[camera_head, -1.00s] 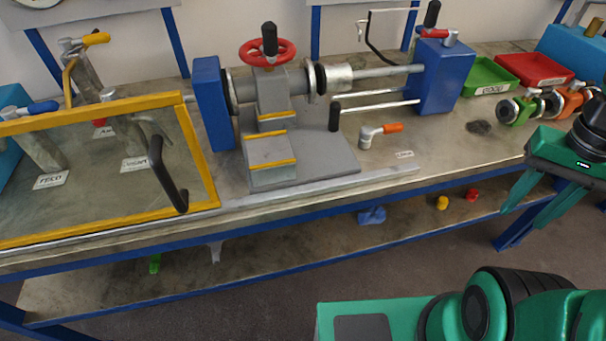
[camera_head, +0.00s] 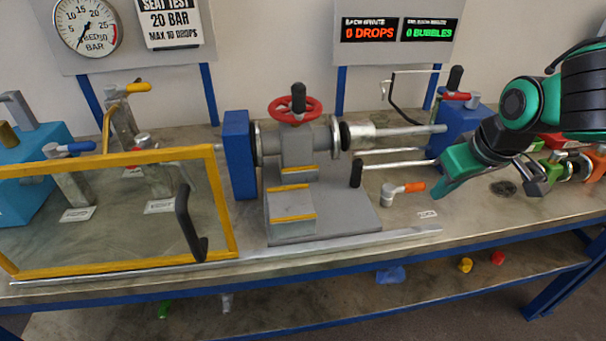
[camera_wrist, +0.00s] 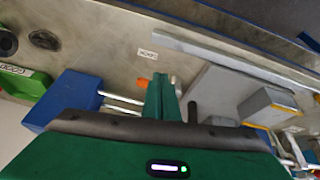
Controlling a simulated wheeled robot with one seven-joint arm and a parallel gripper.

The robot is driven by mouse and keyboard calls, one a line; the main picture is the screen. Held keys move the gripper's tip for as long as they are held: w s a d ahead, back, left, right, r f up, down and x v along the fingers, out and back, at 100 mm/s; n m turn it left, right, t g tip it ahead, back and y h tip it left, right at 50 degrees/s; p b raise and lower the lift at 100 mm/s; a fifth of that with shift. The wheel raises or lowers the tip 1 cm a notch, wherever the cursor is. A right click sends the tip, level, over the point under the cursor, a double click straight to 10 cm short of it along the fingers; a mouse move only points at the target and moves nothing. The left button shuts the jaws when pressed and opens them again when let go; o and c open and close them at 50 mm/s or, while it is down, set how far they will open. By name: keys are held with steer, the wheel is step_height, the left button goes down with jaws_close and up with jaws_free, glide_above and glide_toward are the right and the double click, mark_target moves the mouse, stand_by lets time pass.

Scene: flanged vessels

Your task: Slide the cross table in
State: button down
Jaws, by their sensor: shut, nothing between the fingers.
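The cross table (camera_head: 345,219) is a grey plate on the bench, with a stepped grey block (camera_head: 291,213) edged in yellow on it. A black upright handle (camera_head: 356,173) stands at its right edge. Above the plate, a flanged vessel (camera_head: 317,140) with a red handwheel (camera_head: 295,108) sits between two blue end blocks. My gripper (camera_head: 440,194) is shut and empty, right of the black handle and apart from it, over the bench's right part. In the wrist view my green fingers (camera_wrist: 161,82) are together; the plate (camera_wrist: 215,92) and handle (camera_wrist: 192,111) show to their right.
A small valve with an orange lever (camera_head: 402,191) stands between the handle and my gripper. The right blue block (camera_head: 457,128) is behind my gripper. A yellow-framed clear guard (camera_head: 228,215) is at the left. A metal rail (camera_head: 350,242) runs along the front.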

steer(key=w+a+n+y, duration=0.1)
steer(key=w+a+n, duration=0.1)
steer(key=a+n, duration=0.3)
steer(key=w+a+n+y, duration=0.1)
steer(key=w+a+n, duration=0.15)
steer(key=a, duration=0.45)
steer(key=n+y, duration=0.3)
steer(key=n, duration=0.5)
glide_toward(300, 177)
steer(key=shift+m, duration=0.25)
steer(key=a+f, duration=0.1)
steer(key=f, duration=0.1)
steer(key=w+a+f, duration=0.1)
steer(key=a, duration=0.1)
steer(key=a+f, duration=0.1)
steer(key=f, duration=0.1)
steer(key=shift+w+a+f, duration=0.15)
steer(key=shift+a+f, duration=0.15)
steer(key=shift+f, duration=0.05)
